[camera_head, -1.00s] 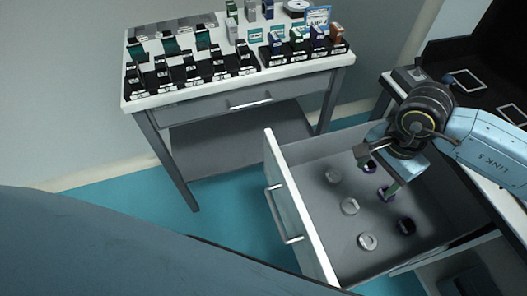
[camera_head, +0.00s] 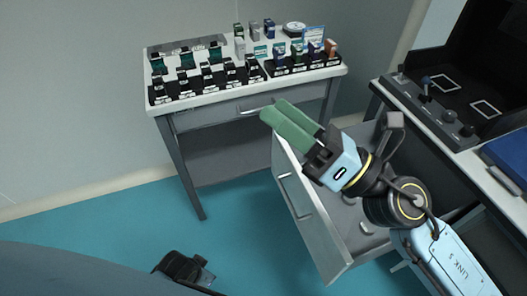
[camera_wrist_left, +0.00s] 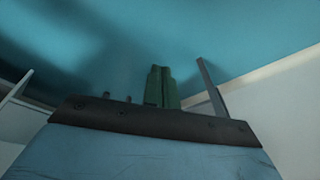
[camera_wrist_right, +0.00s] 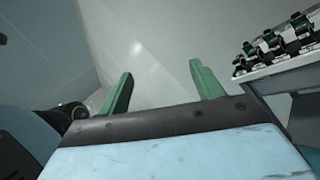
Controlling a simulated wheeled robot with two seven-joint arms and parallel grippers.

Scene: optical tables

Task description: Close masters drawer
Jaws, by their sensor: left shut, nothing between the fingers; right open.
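The drawer (camera_head: 322,245) under the right-hand table stands pulled out, its pale front panel facing left with a bar handle (camera_head: 294,197). I take it for the masters drawer; no label on it is readable. Round pieces (camera_head: 367,228) lie inside, mostly hidden by my right arm. My right gripper (camera_head: 272,110) is open and empty, its green fingers pointing up-left above the drawer's far front corner in the head view. Its spread fingers also show in the right wrist view (camera_wrist_right: 161,68). My left gripper (camera_wrist_left: 160,68) is shut and empty, with blue floor beyond it.
A side table (camera_head: 210,103) at the back holds rows of small black and coloured pieces and has its own shut drawer (camera_head: 225,115). The right-hand table (camera_head: 470,137) carries knobs and a blue case (camera_head: 508,160). Blue floor (camera_head: 245,235) is clear left of the open drawer.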

